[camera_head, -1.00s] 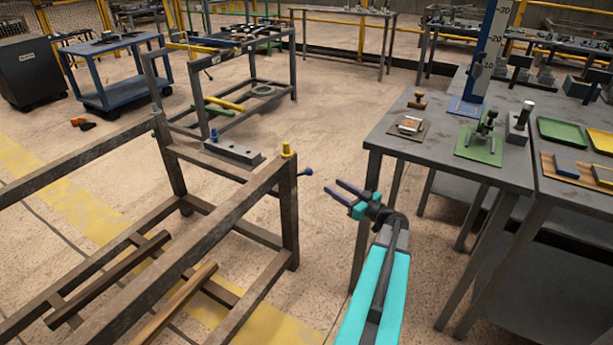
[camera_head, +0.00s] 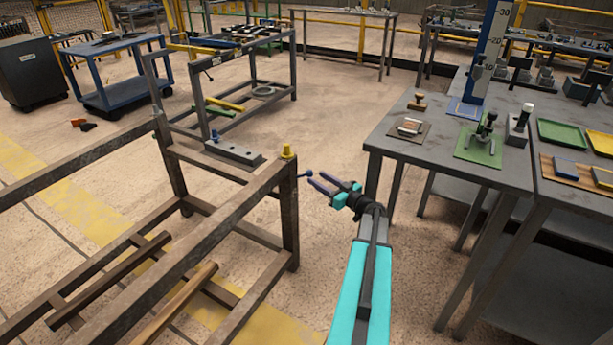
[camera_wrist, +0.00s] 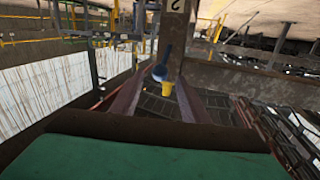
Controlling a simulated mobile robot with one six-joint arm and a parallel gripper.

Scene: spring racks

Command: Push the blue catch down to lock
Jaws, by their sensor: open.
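A dark blue ball-ended lever (camera_head: 308,173) sticks out from the right post of the rusty metal rack (camera_head: 291,215). A yellow knob (camera_head: 287,151) stands on top of that post. A smaller blue knob (camera_head: 214,134) stands on the grey bar across the rack; I cannot tell for certain which blue part is the catch. My gripper (camera_head: 314,178) is open, its purple fingers at the lever's ball. In the wrist view the blue ball (camera_wrist: 160,72) shows between the open fingers (camera_wrist: 160,82), with the yellow knob (camera_wrist: 167,90) just below it. Contact cannot be told.
A grey workbench (camera_head: 440,165) with fixtures stands to the right of my arm. The rack's long rails run to the lower left. A second rack (camera_head: 245,85) and a blue cart (camera_head: 118,75) stand farther back. Open floor lies between rack and bench.

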